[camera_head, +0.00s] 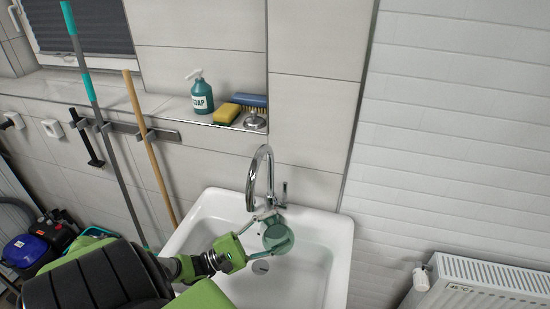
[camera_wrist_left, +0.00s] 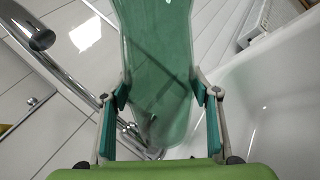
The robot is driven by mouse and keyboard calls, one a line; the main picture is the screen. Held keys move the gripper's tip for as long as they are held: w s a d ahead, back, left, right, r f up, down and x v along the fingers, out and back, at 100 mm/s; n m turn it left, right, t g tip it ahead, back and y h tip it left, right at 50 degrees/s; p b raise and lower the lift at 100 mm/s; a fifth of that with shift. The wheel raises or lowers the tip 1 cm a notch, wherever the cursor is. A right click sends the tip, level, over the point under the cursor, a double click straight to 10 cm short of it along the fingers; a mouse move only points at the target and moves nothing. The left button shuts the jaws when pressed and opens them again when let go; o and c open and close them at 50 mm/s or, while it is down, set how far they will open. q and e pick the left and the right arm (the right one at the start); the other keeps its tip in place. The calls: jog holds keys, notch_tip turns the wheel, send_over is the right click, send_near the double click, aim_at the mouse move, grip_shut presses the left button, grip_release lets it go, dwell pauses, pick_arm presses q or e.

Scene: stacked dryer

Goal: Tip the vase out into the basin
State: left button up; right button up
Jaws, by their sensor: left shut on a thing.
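The vase (camera_head: 278,239) is translucent teal glass. My left gripper (camera_head: 263,236) is shut on it and holds it over the white basin (camera_head: 325,265). In the head view the vase's round end faces me. In the left wrist view the vase (camera_wrist_left: 158,60) stands between the two teal finger pads of the gripper (camera_wrist_left: 165,95), which touch its sides, and it runs past the picture's top edge. I cannot tell its exact tilt or see any contents. My right gripper is not in view.
A chrome faucet (camera_head: 260,175) arches just behind the vase. A ledge above holds a soap bottle (camera_head: 201,93), a sponge (camera_head: 226,113) and a brush (camera_head: 250,100). A broom handle (camera_head: 150,150) leans left of the basin. A radiator (camera_head: 485,280) is at the right.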

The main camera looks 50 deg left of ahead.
aim_at(275, 242)
pick_arm(q)
jog(key=shift+w+a+f+m+h+b, duration=0.15)
jog(key=shift+f+m+h+b, duration=0.25)
jog(key=shift+m+b, duration=0.45)
jog(key=shift+f+m+h+b, duration=0.2)
jog(key=shift+m+h+b, duration=0.2)
jog(key=shift+m+b, duration=0.4)
jog(key=f+m+h+b, duration=0.1)
jog(key=m+b, duration=0.1)
jog(key=b, duration=0.1)
jog(key=shift+g, duration=0.3)
jog(key=m+b, duration=0.1)
jog(key=f+m+h+b, duration=0.1)
jog(key=b, duration=0.1)
jog(key=m+b, duration=0.1)
jog(key=m, duration=0.1)
jog(key=shift+f+g+h+b, duration=0.25)
jog(key=shift+g+h+b, duration=0.1)
jog(key=shift+g+h, duration=0.05)
jog(key=shift+s+d+r+m+g+h+b, duration=0.2)
jog(key=shift+m+h+b, duration=0.1)
jog(key=shift+m, duration=0.3)
jog(key=shift+s+d+r+m+g+h+b, duration=0.15)
jog(key=shift+m+h+b, duration=0.1)
jog(key=shift+m, duration=0.3)
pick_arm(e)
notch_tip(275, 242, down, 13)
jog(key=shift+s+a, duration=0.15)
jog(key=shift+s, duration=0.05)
